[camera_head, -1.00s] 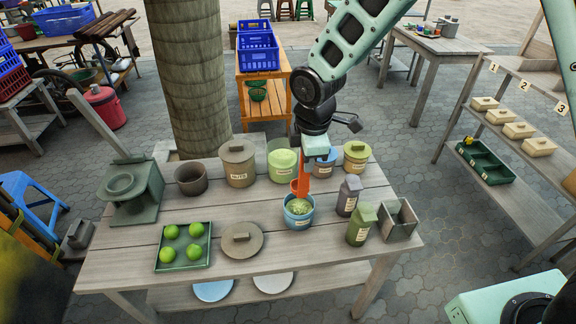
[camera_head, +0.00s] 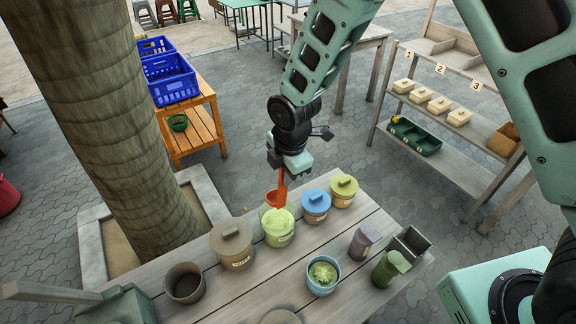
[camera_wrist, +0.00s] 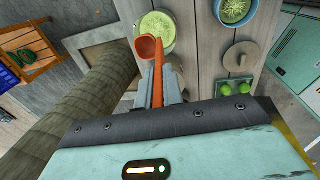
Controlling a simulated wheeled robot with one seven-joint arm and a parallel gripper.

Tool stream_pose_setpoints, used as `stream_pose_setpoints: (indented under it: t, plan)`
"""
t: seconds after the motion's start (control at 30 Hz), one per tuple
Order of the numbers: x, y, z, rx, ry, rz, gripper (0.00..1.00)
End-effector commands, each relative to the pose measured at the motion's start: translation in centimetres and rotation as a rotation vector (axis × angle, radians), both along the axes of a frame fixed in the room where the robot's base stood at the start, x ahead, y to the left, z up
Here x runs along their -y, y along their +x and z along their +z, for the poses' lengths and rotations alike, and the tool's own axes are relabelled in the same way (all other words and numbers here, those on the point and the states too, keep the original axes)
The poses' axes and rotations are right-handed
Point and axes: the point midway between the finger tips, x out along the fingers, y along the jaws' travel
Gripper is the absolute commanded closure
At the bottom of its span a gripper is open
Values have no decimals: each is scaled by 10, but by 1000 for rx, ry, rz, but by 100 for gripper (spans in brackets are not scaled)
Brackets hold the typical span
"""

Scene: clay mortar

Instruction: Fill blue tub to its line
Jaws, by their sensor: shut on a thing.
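My gripper (camera_head: 287,171) is shut on the handle of an orange scoop (camera_head: 281,190). The scoop's bowl also shows in the wrist view (camera_wrist: 149,48) and looks empty. It hangs at the edge of a clear jar of pale green stuff (camera_head: 279,232), overlapping its rim; I cannot tell whether they touch. The jar also shows in the wrist view (camera_wrist: 157,22). The open blue tub (camera_head: 322,287) stands nearer the front, to the right, with green stuff inside. It is cut by the top edge in the wrist view (camera_wrist: 236,22). Its line cannot be made out.
A lidded tan pot (camera_head: 233,245), a lidded blue pot (camera_head: 316,207) and a lidded olive pot (camera_head: 343,192) flank the jar. A brown pot (camera_head: 184,284) stands at left. Grey and green cartons (camera_head: 390,268) and an open box (camera_head: 411,244) stand at right.

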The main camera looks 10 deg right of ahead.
Motion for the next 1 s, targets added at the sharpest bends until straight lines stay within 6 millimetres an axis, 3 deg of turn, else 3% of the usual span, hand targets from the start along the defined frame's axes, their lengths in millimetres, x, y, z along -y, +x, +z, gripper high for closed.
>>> stream_pose_setpoints:
  t: [0.37,1.0]
  plan:
    - [-1,0,-18,1,-1,9,100]
    - [0,0,-91,1,-1,9,100]
